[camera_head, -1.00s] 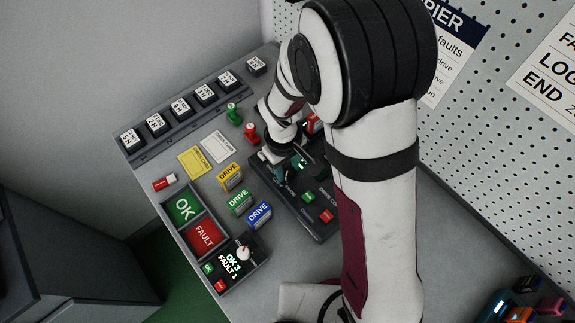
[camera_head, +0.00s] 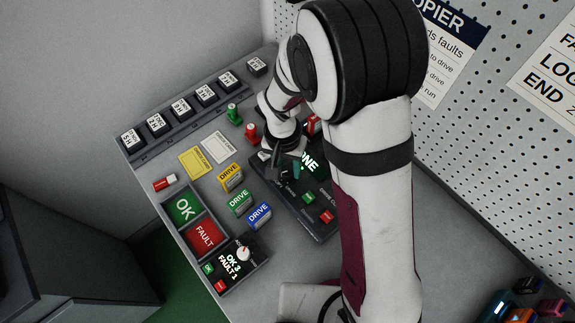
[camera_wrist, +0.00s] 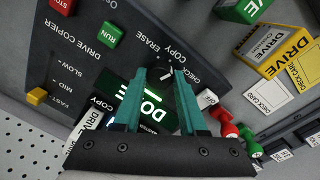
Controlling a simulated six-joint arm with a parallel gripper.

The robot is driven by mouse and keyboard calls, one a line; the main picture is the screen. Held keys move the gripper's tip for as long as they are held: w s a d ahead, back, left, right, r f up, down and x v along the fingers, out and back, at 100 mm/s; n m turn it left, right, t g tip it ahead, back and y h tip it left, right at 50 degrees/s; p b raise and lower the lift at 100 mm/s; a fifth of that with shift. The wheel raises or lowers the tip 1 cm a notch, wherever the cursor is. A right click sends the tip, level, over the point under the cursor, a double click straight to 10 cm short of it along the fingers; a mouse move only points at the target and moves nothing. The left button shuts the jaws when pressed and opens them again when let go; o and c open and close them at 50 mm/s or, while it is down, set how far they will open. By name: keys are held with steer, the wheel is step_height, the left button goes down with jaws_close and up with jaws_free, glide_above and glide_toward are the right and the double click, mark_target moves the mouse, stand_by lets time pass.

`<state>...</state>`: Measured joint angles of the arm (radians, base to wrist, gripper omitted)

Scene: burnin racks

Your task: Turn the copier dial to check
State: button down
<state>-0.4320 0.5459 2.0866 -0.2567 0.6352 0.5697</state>
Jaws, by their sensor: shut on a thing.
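The drive copier (camera_head: 312,224) is a dark panel on the bench, partly covered by my arm in the head view. In the wrist view its face (camera_wrist: 72,75) shows a green RUN button, a red button and a speed scale. The copier dial (camera_wrist: 167,74) is mostly hidden between my fingertips; a white mark shows there, beside the COPY, ERASE and CHECK labels. I cannot tell for sure which label it points to. My gripper (camera_wrist: 160,73) has teal fingers closed around the dial. It also shows in the head view (camera_head: 284,174). A lit green DONE display (camera_wrist: 150,106) lies behind the fingers.
Yellow, green and blue DRIVE blocks (camera_head: 240,201) stand left of the copier. Red and green pegs (camera_head: 252,132) stand close to my wrist. A tray with OK and FAULT sections (camera_head: 210,255) lies at the front left. Labelled drives (camera_head: 182,108) line the back left rack.

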mark_target(285, 169)
steer(key=shift+m, duration=2.2)
steer(key=shift+c, duration=2.3)
jaws_free()
step_height(285, 169, up, 16)
steer(key=shift+w+a, duration=0.3)
steer(key=shift+a, duration=0.05)
